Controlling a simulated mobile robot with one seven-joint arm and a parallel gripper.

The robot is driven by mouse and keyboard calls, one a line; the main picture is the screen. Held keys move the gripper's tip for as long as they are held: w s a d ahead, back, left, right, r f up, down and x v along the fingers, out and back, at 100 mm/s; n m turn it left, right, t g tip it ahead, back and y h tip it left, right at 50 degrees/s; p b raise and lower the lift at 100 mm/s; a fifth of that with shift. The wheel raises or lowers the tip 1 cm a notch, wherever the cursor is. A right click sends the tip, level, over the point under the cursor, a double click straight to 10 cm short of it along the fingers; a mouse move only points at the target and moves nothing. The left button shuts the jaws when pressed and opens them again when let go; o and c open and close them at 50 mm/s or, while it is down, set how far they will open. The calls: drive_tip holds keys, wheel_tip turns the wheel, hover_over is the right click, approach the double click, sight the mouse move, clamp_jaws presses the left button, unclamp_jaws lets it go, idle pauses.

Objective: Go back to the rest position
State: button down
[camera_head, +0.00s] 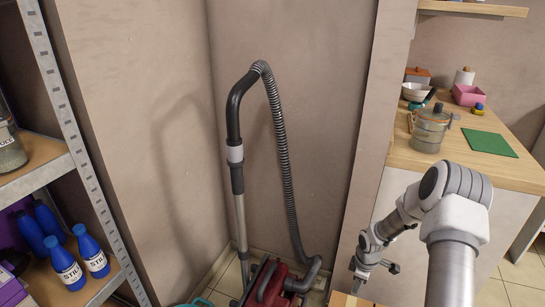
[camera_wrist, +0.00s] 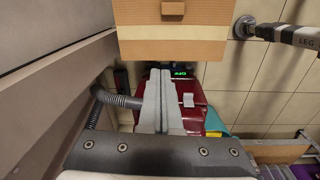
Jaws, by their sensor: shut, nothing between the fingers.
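My gripper (camera_head: 358,280) hangs low at the end of my bent arm in the head view, beside the kitchen counter's side panel. In the wrist view my gripper (camera_wrist: 159,72) has its two grey fingers pressed together with nothing between them. Beyond the fingers is a red vacuum cleaner (camera_wrist: 190,108) with a small green-lit display. The vacuum cleaner also stands on the floor in the head view (camera_head: 272,280), its grey hose and tube rising against the wall. I see no breaker panel in either view.
A wooden counter (camera_head: 520,178) with a glass pot (camera_head: 430,128) and green mat (camera_head: 488,143) is at right. A metal shelf (camera_head: 62,100) with blue bottles (camera_head: 66,265) stands at left. A wooden box-like piece (camera_wrist: 172,42) lies ahead of the fingertips.

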drive_tip(key=s+a+r+m+t+h, duration=0.1)
drive_tip(key=s+a+r+m, duration=0.1)
drive_tip(key=r, duration=0.9)
drive_tip(key=s+a+r+m, duration=0.1)
drive_tip(key=s+r+m, duration=0.1)
drive_tip(key=r, duration=0.8)
drive_tip(key=s+a+r+m+t+h, duration=0.1)
drive_tip(key=s+a+r+m, duration=0.1)
drive_tip(key=r, duration=0.9)
drive_tip(key=s+a+r+m+t+y, duration=0.1)
drive_tip(key=s+a+r+m, duration=0.25)
drive_tip(key=s+r, duration=0.45)
drive_tip(key=s+a+r+m+t+y, duration=0.1)
drive_tip(key=s+a+r+m+t, duration=0.25)
drive_tip(key=s, duration=0.85)
wheel_tip(320, 180, up, 20)
drive_tip(key=a+g+p, duration=0.1)
drive_tip(key=p, duration=1.9)
drive_tip(key=shift+s+r+n+g, duration=0.2)
drive_tip(key=shift+s+n+g, duration=0.1)
drive_tip(key=shift+g, duration=0.05)
drive_tip(key=shift+a, duration=0.1)
